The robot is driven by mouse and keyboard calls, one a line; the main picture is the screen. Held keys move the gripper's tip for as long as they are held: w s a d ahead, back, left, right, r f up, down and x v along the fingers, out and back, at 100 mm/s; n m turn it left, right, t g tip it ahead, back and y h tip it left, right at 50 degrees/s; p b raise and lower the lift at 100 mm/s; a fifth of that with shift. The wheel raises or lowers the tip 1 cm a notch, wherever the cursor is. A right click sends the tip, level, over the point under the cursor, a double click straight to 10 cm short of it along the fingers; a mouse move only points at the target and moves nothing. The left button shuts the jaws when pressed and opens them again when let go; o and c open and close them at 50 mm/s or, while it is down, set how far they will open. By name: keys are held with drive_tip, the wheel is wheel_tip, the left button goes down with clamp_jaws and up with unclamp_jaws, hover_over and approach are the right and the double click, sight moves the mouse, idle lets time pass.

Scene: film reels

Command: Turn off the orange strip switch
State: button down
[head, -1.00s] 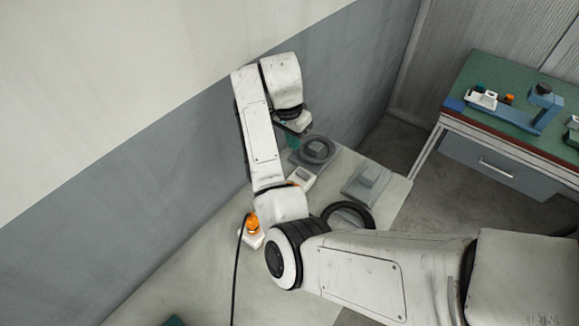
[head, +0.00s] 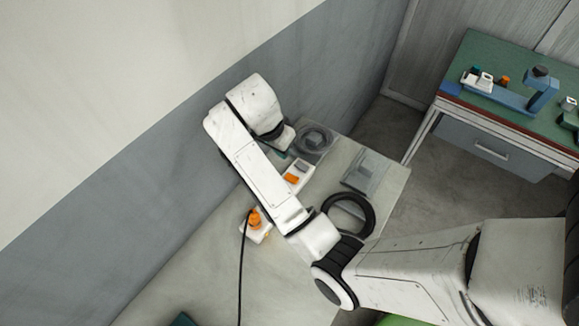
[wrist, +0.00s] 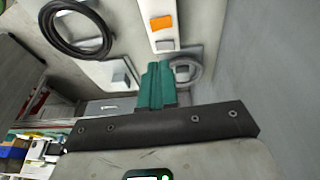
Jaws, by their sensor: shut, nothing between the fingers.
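The orange strip switch (head: 291,178) sits on a white power strip (head: 302,168) lying on the pale table, and is uncovered in the head view. It also shows near the top of the wrist view (wrist: 162,22). I cannot tell whether it is on or off. My arm hides the strip's middle; an orange plug (head: 254,219) with a black cable is at the near end. My gripper (wrist: 156,66) has its teal fingers shut and empty. In the wrist view the fingertips show below the switch, apart from it. In the head view my wrist hides most of the fingers.
A grey round-topped device (head: 314,139) stands behind the strip by the wall. A green-topped bench (head: 500,60) with a blue device (head: 541,92) stands at right. The wall is close on the left.

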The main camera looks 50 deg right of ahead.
drive_tip(key=b, duration=0.5)
approach(295, 178)
drive_tip(key=p+x, duration=0.1)
drive_tip(key=x, duration=0.4)
drive_tip(key=shift+d+r, duration=0.1)
drive_tip(key=shift+d, duration=0.05)
drive_tip(key=shift+f+p, duration=0.3)
drive_tip(key=shift+f, duration=0.35)
drive_tip(key=shift+s, duration=0.1)
